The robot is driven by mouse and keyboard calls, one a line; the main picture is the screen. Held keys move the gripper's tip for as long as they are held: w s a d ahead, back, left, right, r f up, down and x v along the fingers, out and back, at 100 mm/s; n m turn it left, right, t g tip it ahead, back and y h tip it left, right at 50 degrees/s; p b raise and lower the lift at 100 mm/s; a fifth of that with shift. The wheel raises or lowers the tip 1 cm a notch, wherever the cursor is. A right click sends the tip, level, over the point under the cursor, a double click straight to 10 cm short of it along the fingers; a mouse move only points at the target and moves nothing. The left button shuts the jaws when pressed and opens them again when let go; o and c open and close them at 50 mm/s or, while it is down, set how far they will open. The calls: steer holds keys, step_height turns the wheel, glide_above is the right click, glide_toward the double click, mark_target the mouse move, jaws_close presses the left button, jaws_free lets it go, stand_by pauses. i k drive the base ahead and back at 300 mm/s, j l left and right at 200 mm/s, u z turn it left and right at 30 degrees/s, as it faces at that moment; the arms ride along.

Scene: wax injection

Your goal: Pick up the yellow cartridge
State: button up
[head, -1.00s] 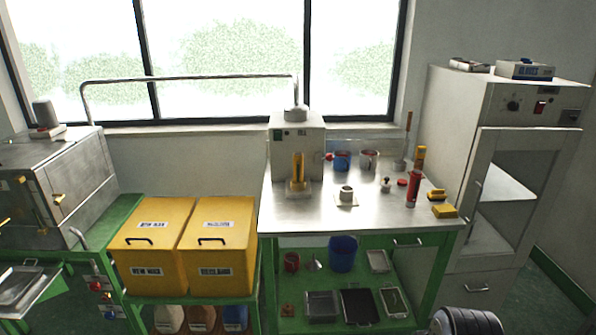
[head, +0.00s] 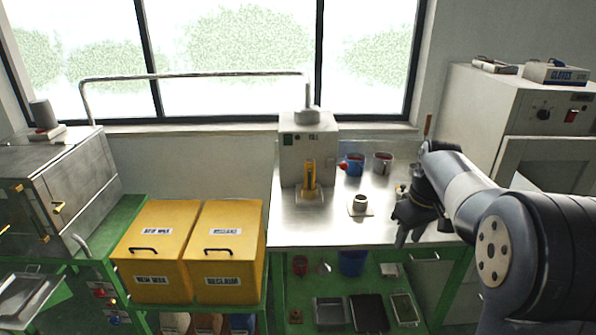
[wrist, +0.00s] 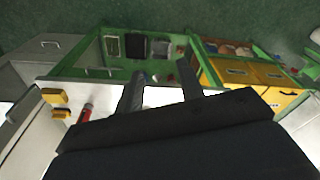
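An upright yellow cylinder (head: 310,174), which looks like the cartridge, stands at the front of the grey-white machine (head: 309,140) on the steel-topped bench (head: 330,226). My gripper (head: 408,236) is over the right front part of the bench, to the right of the cylinder and apart from it. In the wrist view, my gripper (wrist: 160,70) has its two dark fingers spread with nothing between them. That view does not show the upright cylinder. My arm hides the bench's right end in the head view.
Yellow blocks (wrist: 55,96) and a red cylinder (wrist: 86,112) lie near the bench edge in the wrist view. Yellow bins (head: 226,255) stand left. The bench's left front is clear.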

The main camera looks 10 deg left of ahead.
mark_target(309, 166)
steer(key=i+j+u, duration=0.1)
steer(key=i+j, duration=0.15)
steer(key=i, duration=0.3)
steer(key=i+j+u, duration=0.15)
steer(key=i, duration=0.4)
steer(key=i+j+u, duration=0.1)
steer(key=i+j, duration=0.15)
steer(key=i, duration=0.3)
